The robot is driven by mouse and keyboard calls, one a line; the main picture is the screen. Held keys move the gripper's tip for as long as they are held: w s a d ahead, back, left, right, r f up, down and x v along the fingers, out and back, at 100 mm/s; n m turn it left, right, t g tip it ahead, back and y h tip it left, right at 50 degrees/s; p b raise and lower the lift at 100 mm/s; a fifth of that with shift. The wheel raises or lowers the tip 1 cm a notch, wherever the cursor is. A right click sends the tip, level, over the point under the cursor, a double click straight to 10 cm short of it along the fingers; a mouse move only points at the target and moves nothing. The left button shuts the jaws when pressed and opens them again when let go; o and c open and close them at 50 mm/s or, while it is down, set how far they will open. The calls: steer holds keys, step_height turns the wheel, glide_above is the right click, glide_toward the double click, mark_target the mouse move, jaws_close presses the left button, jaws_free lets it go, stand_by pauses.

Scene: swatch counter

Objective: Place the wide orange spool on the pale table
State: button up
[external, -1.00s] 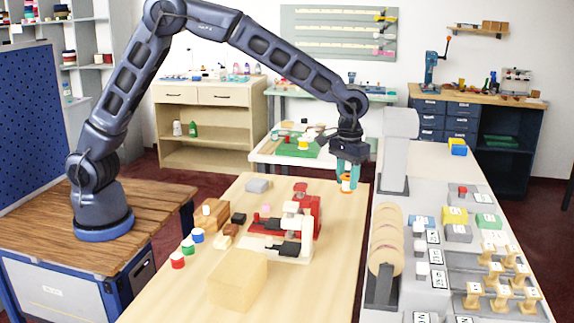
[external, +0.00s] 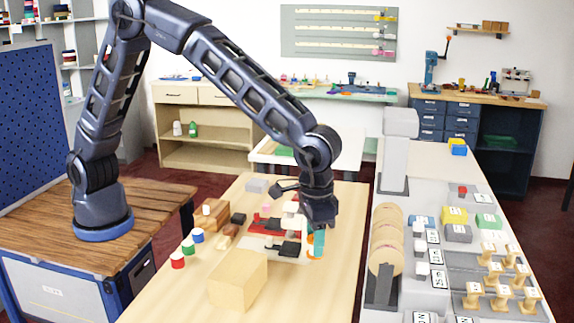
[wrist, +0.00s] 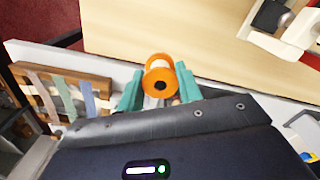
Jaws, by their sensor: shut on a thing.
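The orange spool (wrist: 155,65) is held between the teal fingers of my gripper (wrist: 158,88) in the wrist view, with its round end and dark centre hole facing the camera. In the external view my gripper (external: 316,244) points down over the right part of the pale table (external: 310,297), and a bit of the orange spool (external: 313,253) shows at the fingertips. The pale table also fills the top of the wrist view (wrist: 200,30). I cannot tell whether the spool touches the tabletop.
A red and white machine (external: 281,229) stands just left of my gripper. A pale block (external: 238,281) and red, green and blue-banded spools (external: 188,247) are further left. A grey counter with a ribbon-roll stand (external: 385,240) runs along the right. The table's front right is clear.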

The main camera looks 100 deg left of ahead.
step_height(320, 180, down, 18)
steer(key=shift+r, duration=0.2)
stand_by(0.4)
steer(key=shift+f, duration=0.1)
steer(key=o, duration=1)
steer(key=shift+c, duration=0.2)
